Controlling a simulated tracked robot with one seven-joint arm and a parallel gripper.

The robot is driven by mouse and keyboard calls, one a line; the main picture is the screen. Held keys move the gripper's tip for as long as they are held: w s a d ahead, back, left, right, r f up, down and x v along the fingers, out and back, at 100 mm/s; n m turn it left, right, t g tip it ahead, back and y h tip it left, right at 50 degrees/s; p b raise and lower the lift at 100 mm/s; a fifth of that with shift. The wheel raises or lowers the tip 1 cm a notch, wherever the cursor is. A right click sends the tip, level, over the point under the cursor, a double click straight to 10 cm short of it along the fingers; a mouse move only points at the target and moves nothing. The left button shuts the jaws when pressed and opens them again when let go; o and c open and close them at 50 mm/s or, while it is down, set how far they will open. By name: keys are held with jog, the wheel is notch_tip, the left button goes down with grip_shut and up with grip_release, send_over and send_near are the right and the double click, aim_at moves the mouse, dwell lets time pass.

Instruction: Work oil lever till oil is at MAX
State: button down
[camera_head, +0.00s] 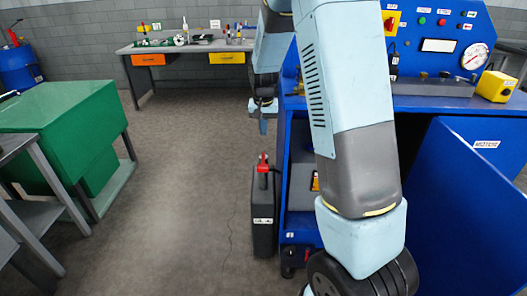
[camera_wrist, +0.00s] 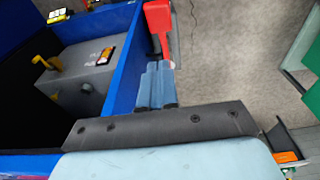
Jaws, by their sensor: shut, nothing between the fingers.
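A dark upright can (camera_head: 264,212) with a red lever (camera_head: 263,168) on top stands on the floor beside the blue machine. Its pale label is too small to read. My gripper (camera_head: 263,124) is above the lever, pointing down, with a gap between them. In the wrist view the red lever (camera_wrist: 158,18) lies beyond the blue fingertips (camera_wrist: 158,68), which are together and empty. A grey tank (camera_wrist: 82,84) with a yellow lever (camera_wrist: 46,63) and an orange-and-black label (camera_wrist: 104,56) sits inside the machine's cabinet. I cannot read any oil level.
The blue machine (camera_head: 430,101) stands at right with its door (camera_head: 480,175) open. My arm hides part of it. A green cabinet (camera_head: 62,125) is at left, and a workbench (camera_head: 190,46) with drawers is at the back. The floor between is clear.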

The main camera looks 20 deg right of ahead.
send_over(263, 165)
jog(key=f, duration=1.2)
jog(key=shift+s+f, duration=0.2)
jog(key=shift+s, duration=0.05)
jog(key=shift+s+f, duration=0.2)
jog(key=shift+f, duration=0.35)
jog(key=shift+f, duration=0.1)
